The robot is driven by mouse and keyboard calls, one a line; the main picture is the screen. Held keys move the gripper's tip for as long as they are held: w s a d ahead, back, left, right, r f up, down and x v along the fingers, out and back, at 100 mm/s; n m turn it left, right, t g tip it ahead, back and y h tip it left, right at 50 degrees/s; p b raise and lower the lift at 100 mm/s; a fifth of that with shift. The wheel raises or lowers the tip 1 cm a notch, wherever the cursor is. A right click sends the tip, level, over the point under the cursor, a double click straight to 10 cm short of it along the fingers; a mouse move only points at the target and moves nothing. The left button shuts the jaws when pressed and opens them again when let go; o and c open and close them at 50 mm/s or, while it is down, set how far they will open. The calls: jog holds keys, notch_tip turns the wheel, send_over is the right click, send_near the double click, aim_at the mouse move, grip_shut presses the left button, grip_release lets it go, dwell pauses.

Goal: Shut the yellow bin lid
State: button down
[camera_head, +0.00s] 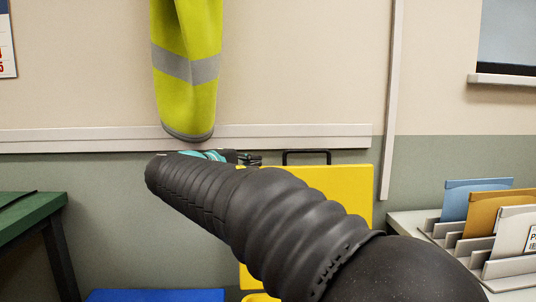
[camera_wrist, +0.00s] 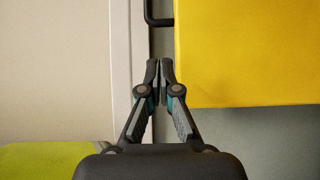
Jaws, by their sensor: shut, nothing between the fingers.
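The yellow lid (camera_head: 335,185) stands upright and open near the wall, with a black handle (camera_head: 306,152) on its top edge. My arm hides much of the lid and most of the bin below; a bit of yellow (camera_head: 258,297) shows at the bottom edge. In the wrist view the lid (camera_wrist: 250,55) fills the upper right, with its handle (camera_wrist: 148,14) at the top. My gripper (camera_wrist: 159,66) is shut and empty, beside the lid's edge and near the handle; no contact is visible. In the head view my gripper (camera_head: 252,159) is left of the handle.
A yellow-green hi-vis vest (camera_head: 188,75) hangs above my wrist. A white rail (camera_head: 75,139) runs along the wall. A blue surface (camera_head: 155,296) is at bottom left, beyond it a green table (camera_head: 25,220). A rack with folders (camera_head: 485,215) stands on the right counter.

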jog(key=p+x, duration=0.1)
jog(key=x, duration=0.8)
jog(key=shift+w+d, duration=0.25)
jog(key=shift+d, duration=0.05)
jog(key=shift+s+f, duration=0.1)
jog(key=shift+f, duration=0.05)
